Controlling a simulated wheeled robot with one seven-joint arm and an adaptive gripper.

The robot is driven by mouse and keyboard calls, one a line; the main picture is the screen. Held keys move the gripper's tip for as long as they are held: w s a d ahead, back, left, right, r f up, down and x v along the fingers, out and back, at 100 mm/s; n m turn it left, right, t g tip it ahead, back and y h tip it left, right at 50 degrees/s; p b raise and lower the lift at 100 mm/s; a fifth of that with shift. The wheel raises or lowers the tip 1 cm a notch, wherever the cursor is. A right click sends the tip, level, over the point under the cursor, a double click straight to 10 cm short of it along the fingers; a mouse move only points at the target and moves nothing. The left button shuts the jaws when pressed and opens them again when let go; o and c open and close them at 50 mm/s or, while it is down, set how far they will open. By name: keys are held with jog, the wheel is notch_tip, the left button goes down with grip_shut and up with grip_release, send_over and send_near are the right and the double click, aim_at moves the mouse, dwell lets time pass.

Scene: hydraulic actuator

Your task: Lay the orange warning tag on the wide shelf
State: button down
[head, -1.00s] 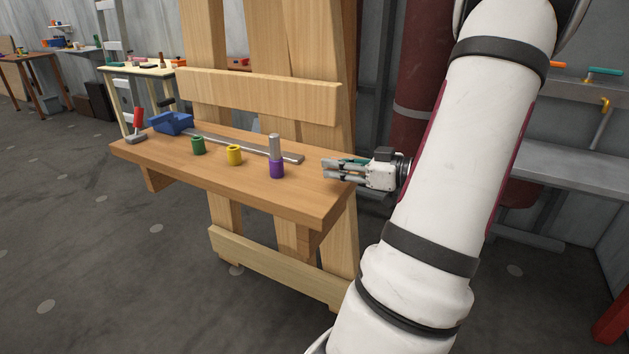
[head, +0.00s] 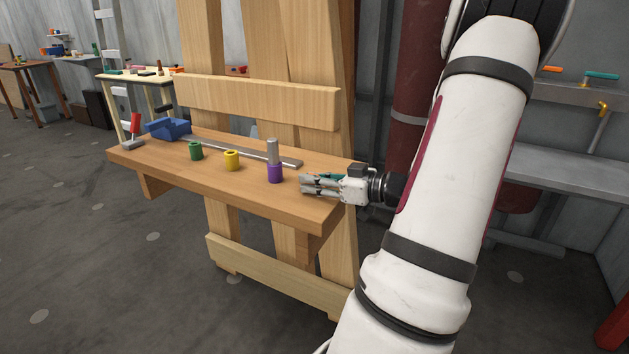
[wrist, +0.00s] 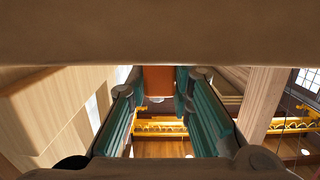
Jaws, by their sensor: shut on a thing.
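My gripper (head: 306,186) is at the right end of the wide wooden shelf (head: 300,200), close above its surface in the head view; I cannot tell whether it touches. In the wrist view its teal-lined fingers (wrist: 160,92) are shut on the orange warning tag (wrist: 158,77), a flat orange-brown piece between the fingertips. The tag cannot be made out in the head view, where the fingers hide it.
A purple cup with a grey cylinder (head: 274,162) stands just left of my gripper. Wooden posts rise behind.

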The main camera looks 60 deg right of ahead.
jog(key=shift+f, duration=0.15)
jog(key=c, duration=1.4)
grip_release()
jog(key=shift+c, duration=0.2)
jog(key=shift+f+b, duration=0.15)
jog(key=shift+b, duration=0.75)
